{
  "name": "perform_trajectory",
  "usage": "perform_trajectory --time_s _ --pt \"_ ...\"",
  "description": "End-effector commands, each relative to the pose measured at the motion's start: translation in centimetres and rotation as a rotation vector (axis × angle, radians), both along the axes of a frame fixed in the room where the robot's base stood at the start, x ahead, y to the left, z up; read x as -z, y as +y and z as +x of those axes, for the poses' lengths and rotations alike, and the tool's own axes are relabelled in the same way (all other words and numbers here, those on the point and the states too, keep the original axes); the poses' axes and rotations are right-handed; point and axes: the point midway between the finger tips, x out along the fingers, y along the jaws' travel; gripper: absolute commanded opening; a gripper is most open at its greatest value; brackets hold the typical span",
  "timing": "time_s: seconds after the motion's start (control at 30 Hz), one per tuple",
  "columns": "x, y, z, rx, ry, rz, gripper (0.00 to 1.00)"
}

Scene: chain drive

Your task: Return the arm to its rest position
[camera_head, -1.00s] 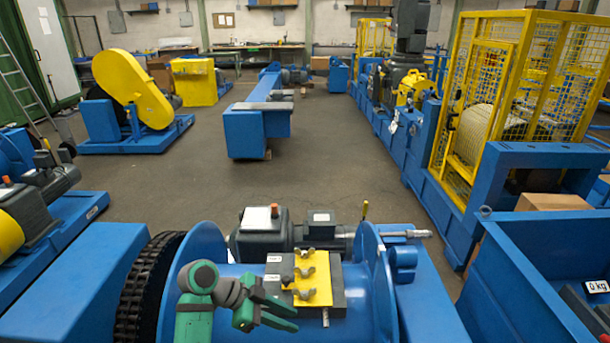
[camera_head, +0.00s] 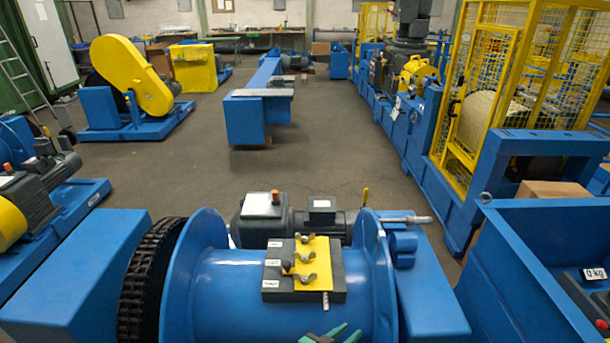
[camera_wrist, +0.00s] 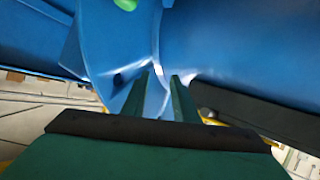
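My gripper (camera_head: 328,336) shows only as green finger parts at the bottom edge of the head view; the rest of my arm is out of that picture. In the wrist view my gripper (camera_wrist: 161,82) points at blue machine surfaces. Its two green fingers stand apart with nothing between them, so it is open and empty. In the head view it is in front of the large blue drum (camera_head: 225,295), on the near side of the yellow plate (camera_head: 314,268) with its wing nuts. I cannot tell how far the fingers are from the drum.
A black chain (camera_head: 150,285) runs around the drum's left end. A grey motor (camera_head: 262,215) stands behind the drum.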

Motion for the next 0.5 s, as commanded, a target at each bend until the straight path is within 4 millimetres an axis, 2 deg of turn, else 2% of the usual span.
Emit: perform_trajectory --time_s 0.03,0.23,0.5 --pt "1.0 -0.6 -1.3 -0.045 0.016 -0.018 0.27" --pt "3.7 -0.4 -5.7 -0.244 0.048 -0.057 0.27" --pt "6.0 1.8 -13.6 -0.479 0.062 -0.056 0.27"
